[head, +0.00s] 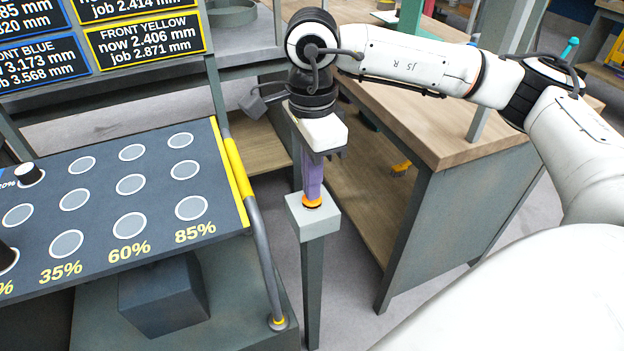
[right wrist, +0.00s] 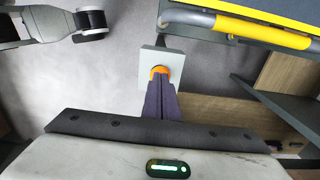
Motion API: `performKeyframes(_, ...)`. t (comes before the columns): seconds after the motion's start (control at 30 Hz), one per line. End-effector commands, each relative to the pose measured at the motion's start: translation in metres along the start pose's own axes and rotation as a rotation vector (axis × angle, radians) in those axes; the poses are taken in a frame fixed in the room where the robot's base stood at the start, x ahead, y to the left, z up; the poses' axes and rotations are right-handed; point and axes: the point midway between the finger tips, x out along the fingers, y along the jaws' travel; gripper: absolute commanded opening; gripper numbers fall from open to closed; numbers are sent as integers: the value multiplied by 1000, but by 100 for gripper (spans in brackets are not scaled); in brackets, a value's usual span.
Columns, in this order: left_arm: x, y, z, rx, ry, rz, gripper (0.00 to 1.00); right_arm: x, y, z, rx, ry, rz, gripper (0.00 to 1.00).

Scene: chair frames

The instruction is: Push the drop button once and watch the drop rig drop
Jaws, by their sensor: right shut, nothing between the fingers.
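The drop button is an orange cap (head: 312,202) on a pale grey box (head: 300,226) at the top of a dark post. My right gripper (head: 313,196) points straight down over it, its purple fingers shut with nothing between them. The fingertips are at the orange cap and appear to touch it; I cannot tell whether it is pressed in. In the right wrist view the orange cap (right wrist: 160,70) shows just beyond the fingertips, on the grey box (right wrist: 147,65). The drop rig cannot be made out for certain. My left gripper is not in the head view.
A dark sloped panel (head: 100,220) with round spots and percent labels stands left of the post, with a yellow-and-grey rail (head: 240,180) along its edge. Screens with millimetre readings (head: 148,45) hang behind it. A wooden-topped bench (head: 440,120) stands right of the post.

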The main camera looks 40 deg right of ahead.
Motion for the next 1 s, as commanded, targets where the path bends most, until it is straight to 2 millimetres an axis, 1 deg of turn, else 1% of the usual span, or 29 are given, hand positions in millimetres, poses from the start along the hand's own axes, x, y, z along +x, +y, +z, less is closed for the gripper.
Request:
performKeyframes(0.03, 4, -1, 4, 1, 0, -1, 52, 5, 0, 0, 0, 0, 0, 0)
performKeyframes(0.13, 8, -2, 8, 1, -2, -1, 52, 10, 0, 0, 0, 0, 0, 0)
performKeyframes(0.2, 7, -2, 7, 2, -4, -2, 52, 7, 0, 0, 0, 0, -1, 0)
performKeyframes(0.47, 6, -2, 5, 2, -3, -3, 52, 5, 0, 0, 0, 0, 0, 0)
performKeyframes(0.57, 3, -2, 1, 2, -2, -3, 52, -1, 0, 0, 0, 0, 0, 0)
performKeyframes(1.0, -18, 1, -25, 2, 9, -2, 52, -45, 0, 0, 0, 0, -1, 0)
